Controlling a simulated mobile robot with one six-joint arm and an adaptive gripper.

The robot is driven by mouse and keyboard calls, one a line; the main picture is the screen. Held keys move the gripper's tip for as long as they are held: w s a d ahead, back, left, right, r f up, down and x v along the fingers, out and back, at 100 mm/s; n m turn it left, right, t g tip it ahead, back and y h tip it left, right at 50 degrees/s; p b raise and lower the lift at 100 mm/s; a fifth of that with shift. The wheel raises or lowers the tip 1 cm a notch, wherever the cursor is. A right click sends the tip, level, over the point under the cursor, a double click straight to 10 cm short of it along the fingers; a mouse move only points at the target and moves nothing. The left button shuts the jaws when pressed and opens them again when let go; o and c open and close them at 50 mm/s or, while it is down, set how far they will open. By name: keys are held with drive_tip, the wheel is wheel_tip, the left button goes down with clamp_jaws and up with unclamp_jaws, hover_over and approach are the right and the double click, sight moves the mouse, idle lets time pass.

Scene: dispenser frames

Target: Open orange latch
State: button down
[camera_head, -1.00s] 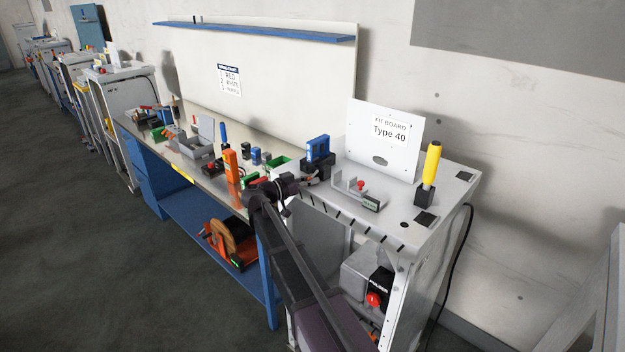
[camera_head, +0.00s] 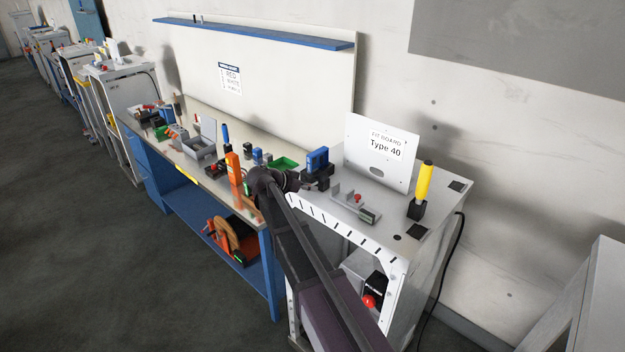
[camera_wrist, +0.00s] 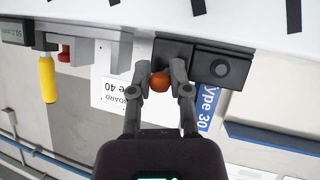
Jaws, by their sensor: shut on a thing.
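The orange latch (camera_wrist: 160,82) shows as a round orange knob in the wrist view, at the front of a dark fixture (camera_wrist: 218,66). My gripper (camera_wrist: 160,92) has one finger on each side of the knob and is shut on it. The fixture has a round black button and stands beside a blue block marked "Type 30" (camera_wrist: 207,108). In the head view the black fixture (camera_head: 316,182) and its blue block (camera_head: 317,160) stand at the left edge of the white cart top. There my wrist and arm hide the knob and my fingertips.
On the cart (camera_head: 400,228) stand a grey bracket with a red button (camera_head: 357,198), a yellow-handled tool (camera_head: 424,182) and a "Type 40" board (camera_head: 375,165). An orange device (camera_head: 234,168) and a green tray (camera_head: 284,164) are on the adjoining bench.

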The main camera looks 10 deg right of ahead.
drive_tip(key=y+p, duration=0.1)
drive_tip(key=p, duration=0.1)
drive_tip(key=r+g+y+p, duration=0.1)
drive_tip(key=shift+w+r+p, duration=0.2)
drive_tip(key=shift+r+p, duration=0.05)
drive_tip(key=shift+p, duration=0.1)
drive_tip(key=shift+r+n+g+y+p, duration=0.1)
drive_tip(key=shift+n+g+y+p, duration=0.2)
drive_tip(key=shift+g+y+p, duration=0.4)
drive_tip(key=c, duration=0.6)
unclamp_jaws()
drive_tip(key=shift+o, duration=0.2)
